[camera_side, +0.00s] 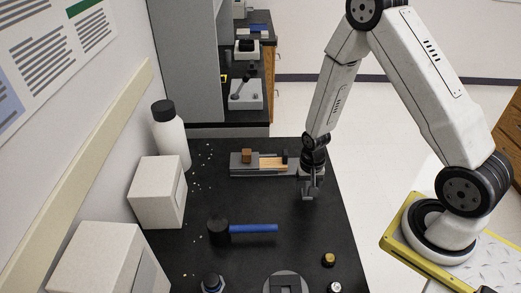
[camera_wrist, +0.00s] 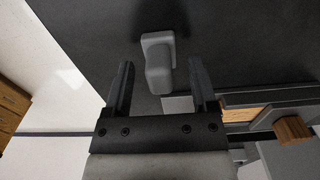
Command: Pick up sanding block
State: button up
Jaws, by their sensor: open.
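A light grey, round-edged block-shaped thing (camera_wrist: 158,58), which looks like the sanding block, lies on the black bench top in the wrist view. My gripper (camera_wrist: 161,76) is open, with one finger on each side of this grey thing in the picture. I cannot tell whether the fingers are level with it or still above it. In the side view my gripper (camera_side: 311,192) points down over the right part of the bench; the grey thing is hard to separate from the fingers there.
A grey fixture (camera_side: 240,170) with a small wooden block (camera_side: 247,156) and wooden strip stands just left of my gripper. A blue-handled hammer (camera_side: 252,229) lies nearer the camera. White boxes (camera_side: 158,195) and a white bottle (camera_side: 170,135) line the left wall. Bench between is mostly clear.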

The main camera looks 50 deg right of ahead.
jog(key=shift+f, duration=0.35)
dwell(0.3)
grip_shut()
